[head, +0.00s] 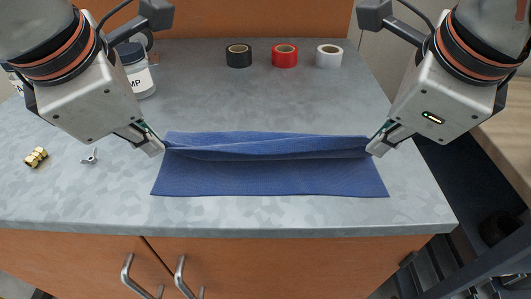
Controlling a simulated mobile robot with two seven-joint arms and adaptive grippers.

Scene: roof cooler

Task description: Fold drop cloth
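The blue drop cloth (270,180) lies on the grey countertop near its front edge. Its far part is raised into a slack fold that runs across between my grippers. My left gripper (158,146) is at the cloth's far left corner, with its fingertips against the cloth. It looks shut on that corner. My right gripper (375,147) is at the far right corner and looks shut on it. The near part of the cloth lies flat. The fingertips hide the corners themselves.
Black (238,56), red (285,56) and white (329,56) tape rolls stand at the back. A labelled jar (136,72) is partly behind my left arm. A brass fitting (36,157) and a wing nut (90,156) lie at left. The counter (290,100) behind the cloth is clear.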

